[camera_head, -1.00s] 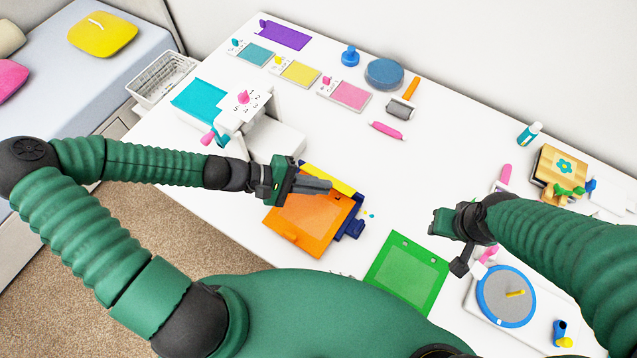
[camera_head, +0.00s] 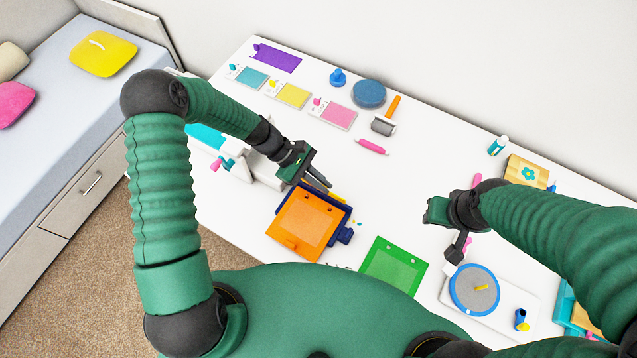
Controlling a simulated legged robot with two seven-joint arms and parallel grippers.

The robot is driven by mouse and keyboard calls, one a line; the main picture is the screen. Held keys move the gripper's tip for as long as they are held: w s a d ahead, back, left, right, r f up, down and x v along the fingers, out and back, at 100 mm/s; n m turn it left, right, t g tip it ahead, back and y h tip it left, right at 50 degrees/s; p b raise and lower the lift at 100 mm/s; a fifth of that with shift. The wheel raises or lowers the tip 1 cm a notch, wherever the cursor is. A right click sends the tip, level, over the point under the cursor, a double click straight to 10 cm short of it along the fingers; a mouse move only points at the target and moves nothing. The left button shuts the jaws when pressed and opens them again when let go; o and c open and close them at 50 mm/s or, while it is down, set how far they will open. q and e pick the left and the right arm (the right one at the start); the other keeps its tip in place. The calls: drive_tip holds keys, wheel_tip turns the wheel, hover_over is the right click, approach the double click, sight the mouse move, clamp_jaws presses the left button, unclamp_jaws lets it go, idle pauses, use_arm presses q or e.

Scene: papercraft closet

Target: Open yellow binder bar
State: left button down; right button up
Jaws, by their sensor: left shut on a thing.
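A dark blue binder (camera_head: 346,232) lies on the white table with an orange cover sheet (camera_head: 302,225) on it. The yellow binder bar (camera_head: 338,197) runs along its far edge, and only its right part shows. My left gripper (camera_head: 323,184) is at this bar, with its dark fingers shut on it. The gripper hides the bar's left part and the contact itself. My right gripper (camera_head: 446,230) hangs over the table to the right, away from the binder, and its fingers are not clear.
A green punched sheet (camera_head: 395,267) lies right of the binder. A blue round turntable (camera_head: 474,290) is near the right arm. A white machine (camera_head: 235,165) stands behind my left arm.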

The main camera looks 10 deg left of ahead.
use_arm(q)
drive_tip(key=shift+w+d+n+g, duration=0.2)
drive_tip(key=shift+w+n+g, duration=0.2)
drive_tip(key=shift+w+g, duration=0.2)
drive_tip(key=shift+w+d+f+n+g+y+b, duration=0.15)
drive_tip(key=shift+w+d+n+g+y+b, duration=0.15)
drive_tip(key=shift+w+n+g+y+b, duration=0.5)
drive_tip(key=shift+s+m+h, duration=0.1)
drive_tip(key=shift+m+h, duration=0.2)
drive_tip(key=c, duration=1.6)
unclamp_jaws()
drive_tip(key=shift+o, duration=0.2)
